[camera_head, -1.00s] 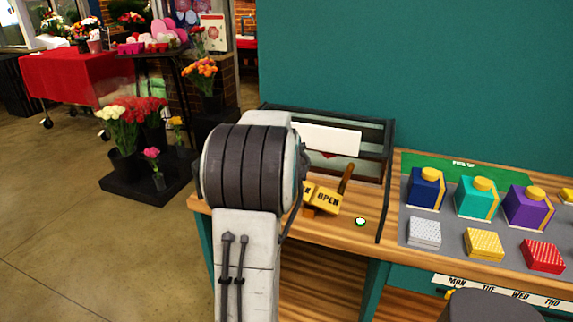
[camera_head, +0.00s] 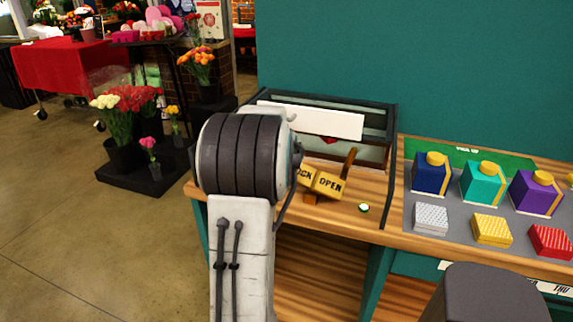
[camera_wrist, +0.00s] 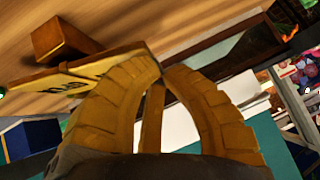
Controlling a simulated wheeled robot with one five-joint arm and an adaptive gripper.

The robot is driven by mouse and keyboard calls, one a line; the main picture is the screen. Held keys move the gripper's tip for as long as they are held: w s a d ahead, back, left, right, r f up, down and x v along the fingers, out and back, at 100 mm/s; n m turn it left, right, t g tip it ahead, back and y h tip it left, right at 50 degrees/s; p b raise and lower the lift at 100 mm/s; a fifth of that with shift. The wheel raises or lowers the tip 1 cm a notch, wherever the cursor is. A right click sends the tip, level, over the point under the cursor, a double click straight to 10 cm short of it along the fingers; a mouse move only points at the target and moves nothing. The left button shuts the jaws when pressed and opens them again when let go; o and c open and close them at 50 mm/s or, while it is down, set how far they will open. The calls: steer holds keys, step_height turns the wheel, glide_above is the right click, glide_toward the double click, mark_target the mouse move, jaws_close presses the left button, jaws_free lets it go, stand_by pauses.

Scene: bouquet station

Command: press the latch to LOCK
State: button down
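The latch stands on the wooden counter. It has a brown lever (camera_head: 349,160) leaning up to the right and yellow plates reading OPEN (camera_head: 329,186) and, partly hidden by my arm, LOCK (camera_head: 304,175). In the wrist view a yellow plate (camera_wrist: 82,75) lies beside my left fingertip, near a brown block (camera_wrist: 62,42). My gripper (camera_wrist: 162,70) has its yellow fingertips together, close to the plate's end; I cannot tell whether they touch it. A narrow yellow-brown bar (camera_wrist: 152,115) shows between the fingers. My gripper is hidden behind my arm in the head view.
A dark-framed case with a blank white panel (camera_head: 310,120) stands behind the latch. A lit green button (camera_head: 364,208) is right of it. Coloured boxes (camera_head: 482,184) and patterned blocks (camera_head: 492,229) sit on a grey mat (camera_head: 460,215) at the right.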

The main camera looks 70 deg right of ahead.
steer(key=shift+f+b, duration=0.2)
steer(key=shift+b, duration=0.15)
steer(key=f+b, duration=0.1)
steer(key=b, duration=0.1)
steer(key=w+f+b, duration=0.1)
steer(key=b, duration=0.1)
steer(key=f+b, duration=0.2)
steer(key=shift+w, duration=0.25)
steer(key=shift+a+f, duration=0.1)
steer(key=shift+f, duration=0.05)
stand_by(0.3)
